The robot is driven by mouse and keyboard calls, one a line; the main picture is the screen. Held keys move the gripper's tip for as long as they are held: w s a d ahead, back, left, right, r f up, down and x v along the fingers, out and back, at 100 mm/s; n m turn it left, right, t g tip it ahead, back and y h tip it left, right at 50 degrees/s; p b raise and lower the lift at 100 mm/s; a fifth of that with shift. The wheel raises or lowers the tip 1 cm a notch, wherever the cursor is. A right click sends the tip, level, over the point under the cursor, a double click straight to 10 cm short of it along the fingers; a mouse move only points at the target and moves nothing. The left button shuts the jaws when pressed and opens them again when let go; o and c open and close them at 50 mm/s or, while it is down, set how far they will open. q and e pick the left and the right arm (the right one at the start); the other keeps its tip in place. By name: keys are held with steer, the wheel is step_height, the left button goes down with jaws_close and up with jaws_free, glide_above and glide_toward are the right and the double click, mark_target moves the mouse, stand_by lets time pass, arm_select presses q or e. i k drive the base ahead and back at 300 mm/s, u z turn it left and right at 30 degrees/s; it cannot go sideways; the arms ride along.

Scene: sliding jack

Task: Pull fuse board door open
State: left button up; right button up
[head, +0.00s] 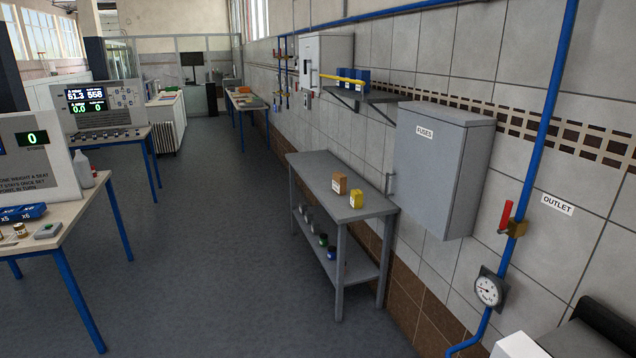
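The fuse board (478,170) is a grey metal box on the tiled wall, right of centre in the head view. Its door (428,180) carries a "FUSES" label near the top and looks shut flush against the box. A small grey upright handle (389,184) is at the door's left edge. Neither of my grippers shows in this view.
A grey two-level bench (318,178) with small boxes stands beside and below the fuse board. A wall shelf (352,94) is beyond it. A blue pipe (541,120) with a red valve handle (506,215) and a gauge (488,289) runs to its right.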

mark_target(428, 151)
steer(key=i, duration=3.1)
steer(key=z, duration=0.2)
